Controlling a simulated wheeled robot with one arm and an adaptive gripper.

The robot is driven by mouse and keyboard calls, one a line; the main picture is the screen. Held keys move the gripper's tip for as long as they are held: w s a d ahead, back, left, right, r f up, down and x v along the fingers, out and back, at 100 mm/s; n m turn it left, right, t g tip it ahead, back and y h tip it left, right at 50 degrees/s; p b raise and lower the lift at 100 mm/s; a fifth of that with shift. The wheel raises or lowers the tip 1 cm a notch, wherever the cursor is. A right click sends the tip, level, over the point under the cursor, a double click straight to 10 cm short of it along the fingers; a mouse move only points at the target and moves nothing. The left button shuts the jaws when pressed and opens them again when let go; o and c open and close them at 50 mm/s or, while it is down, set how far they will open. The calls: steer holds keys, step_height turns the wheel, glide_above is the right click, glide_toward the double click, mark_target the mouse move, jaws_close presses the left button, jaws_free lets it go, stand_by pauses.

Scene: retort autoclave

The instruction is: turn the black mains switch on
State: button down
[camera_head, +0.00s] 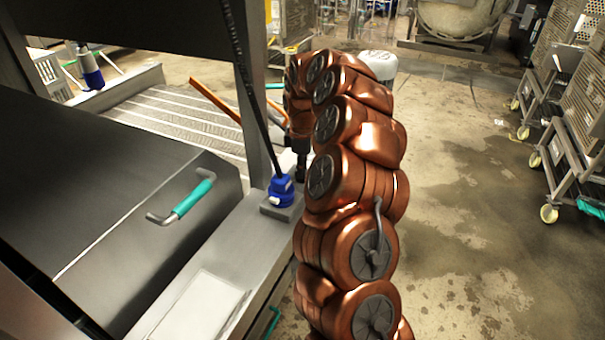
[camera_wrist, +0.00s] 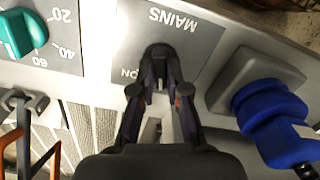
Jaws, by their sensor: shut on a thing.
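The black mains switch (camera_wrist: 158,52) is in the upper middle of the wrist view, on a grey plate (camera_wrist: 195,40) with upside-down "MAINS" and "ON" lettering. My gripper (camera_wrist: 160,78) has its two dark fingers closed in on the switch, one on either side. The fingers hide much of the switch, so I cannot tell its exact angle. In the head view, my gripper (camera_head: 301,168) points down behind my copper-coloured arm, and the switch is hidden there.
A blue cable connector (camera_wrist: 272,120) on a grey box sits right of the switch; it also shows in the head view (camera_head: 281,190). A teal timer knob (camera_wrist: 18,35) is at the left. Orange handles (camera_head: 215,100) stand beyond. Open floor (camera_head: 450,200) lies to the right.

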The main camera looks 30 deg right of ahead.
steer(key=m+b, duration=0.4)
steer(key=m, duration=0.2)
steer(key=shift+w+f+m, duration=0.1)
steer(key=shift+m, duration=0.2)
steer(key=m+b, duration=0.2)
steer(key=m, duration=0.4)
steer(key=shift+b, duration=0.4)
steer(key=c, duration=1.2)
jaws_free()
steer(key=shift+o, duration=0.2)
step_height(320, 180, up, 12)
stand_by(0.4)
